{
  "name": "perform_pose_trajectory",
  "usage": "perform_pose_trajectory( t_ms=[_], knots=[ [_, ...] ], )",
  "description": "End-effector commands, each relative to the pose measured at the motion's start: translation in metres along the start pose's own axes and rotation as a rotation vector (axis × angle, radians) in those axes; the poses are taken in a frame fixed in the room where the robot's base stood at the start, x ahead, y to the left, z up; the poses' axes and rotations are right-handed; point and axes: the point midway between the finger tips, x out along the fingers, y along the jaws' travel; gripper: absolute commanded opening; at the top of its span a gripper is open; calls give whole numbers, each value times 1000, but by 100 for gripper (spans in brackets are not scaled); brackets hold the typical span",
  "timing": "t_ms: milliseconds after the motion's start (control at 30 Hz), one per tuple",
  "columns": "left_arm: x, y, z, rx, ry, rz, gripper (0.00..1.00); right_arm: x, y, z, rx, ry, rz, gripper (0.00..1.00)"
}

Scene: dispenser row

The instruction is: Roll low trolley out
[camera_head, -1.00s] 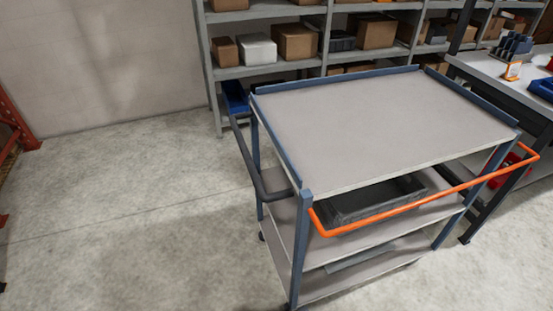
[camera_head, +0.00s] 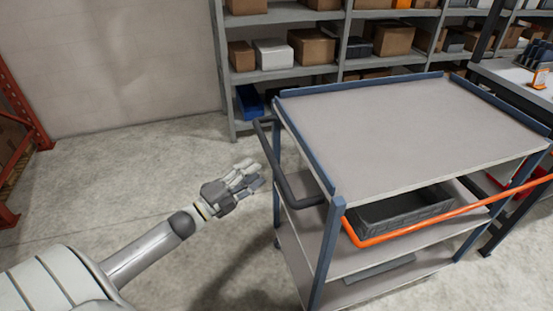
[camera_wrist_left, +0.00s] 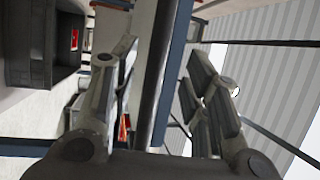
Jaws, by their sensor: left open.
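The trolley has a grey top shelf (camera_head: 415,130), two lower shelves and blue corner posts. A dark push handle (camera_head: 272,160) sticks out from its left end. An orange bar (camera_head: 455,221) runs along its front side. My left gripper (camera_head: 255,176) is open and empty, just left of the dark handle, fingers pointing toward it. In the left wrist view, a dark bar and a blue post (camera_wrist_left: 176,75) show between the open fingers; I cannot tell how far off they are. My right gripper is not in view.
A black bin (camera_head: 400,215) sits on the trolley's middle shelf. Shelving with boxes (camera_head: 312,47) stands behind, and a workbench (camera_head: 515,80) is at the right. A red rack (camera_head: 25,115) stands at the far left. The floor left of the trolley is clear.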

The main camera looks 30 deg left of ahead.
Motion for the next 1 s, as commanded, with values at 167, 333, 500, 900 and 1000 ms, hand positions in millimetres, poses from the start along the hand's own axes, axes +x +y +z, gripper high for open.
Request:
perform_pose_trajectory(
  t_ms=[167, 333, 500, 900, 1000],
  knots=[
    [32, -1, 0, 0, 0, -2, 42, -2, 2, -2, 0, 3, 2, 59],
    [56, -1, 0, -1, -1, -1, 42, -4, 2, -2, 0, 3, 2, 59],
    [72, 1, 0, -3, -2, 1, 42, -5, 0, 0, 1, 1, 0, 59],
    [78, 2, 0, -3, -2, 3, 42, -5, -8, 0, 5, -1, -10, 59],
    [78, 1, 0, -3, -2, 3, 32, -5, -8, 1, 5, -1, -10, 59]
  ],
)
